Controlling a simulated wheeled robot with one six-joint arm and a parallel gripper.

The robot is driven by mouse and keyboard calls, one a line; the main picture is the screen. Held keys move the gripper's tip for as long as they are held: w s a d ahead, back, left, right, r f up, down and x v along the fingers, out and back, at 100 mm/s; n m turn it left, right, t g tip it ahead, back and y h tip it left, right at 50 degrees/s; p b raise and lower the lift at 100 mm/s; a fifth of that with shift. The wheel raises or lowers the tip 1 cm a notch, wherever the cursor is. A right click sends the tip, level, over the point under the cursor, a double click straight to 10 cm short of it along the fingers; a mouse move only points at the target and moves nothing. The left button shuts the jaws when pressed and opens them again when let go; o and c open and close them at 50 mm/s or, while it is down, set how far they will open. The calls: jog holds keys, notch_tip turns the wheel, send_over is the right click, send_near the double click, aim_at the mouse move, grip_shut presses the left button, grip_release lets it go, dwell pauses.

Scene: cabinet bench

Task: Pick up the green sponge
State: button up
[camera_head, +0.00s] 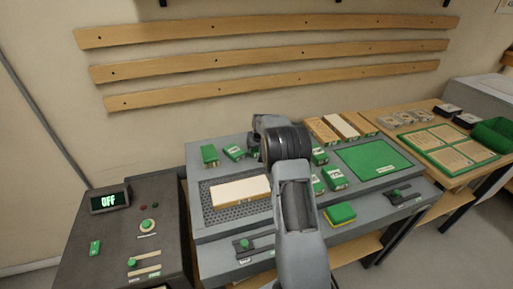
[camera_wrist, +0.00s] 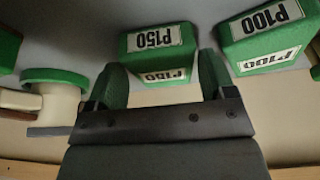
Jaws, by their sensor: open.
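The green sponge (camera_head: 340,214), green on top with a yellow lower layer, lies near the front edge of the grey bench, just right of my arm in the head view. I cannot make it out in the wrist view. My gripper (camera_wrist: 162,82) is open in the wrist view, its two green-tipped fingers apart with nothing held between them. A green block labelled P150 (camera_wrist: 158,52) shows beyond and between the fingers; contact cannot be seen. In the head view my arm hides the gripper's fingers.
A second green block labelled P100 (camera_wrist: 265,35) stands right of the fingers. A round green-topped object (camera_wrist: 55,78) is at left. The bench also holds a pale board (camera_head: 240,190), a green mat (camera_head: 374,161) and several green blocks. A control box (camera_head: 125,235) stands at left.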

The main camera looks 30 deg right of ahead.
jog(key=shift+x, duration=0.75)
jog(key=c, duration=0.6)
jog(key=shift+o, duration=0.2)
jog(key=shift+r, duration=0.45)
notch_tip(320, 180, up, 2)
jog(key=shift+r+b, duration=0.15)
jog(key=shift+b, duration=0.4)
jog(key=s+a+r+b, duration=0.3)
jog(key=s+r, duration=0.6)
jog(key=s, duration=0.4)
jog(key=shift+s+a+r, duration=0.15)
jog(key=shift+a+r, duration=0.25)
jog(key=shift+a, duration=0.3)
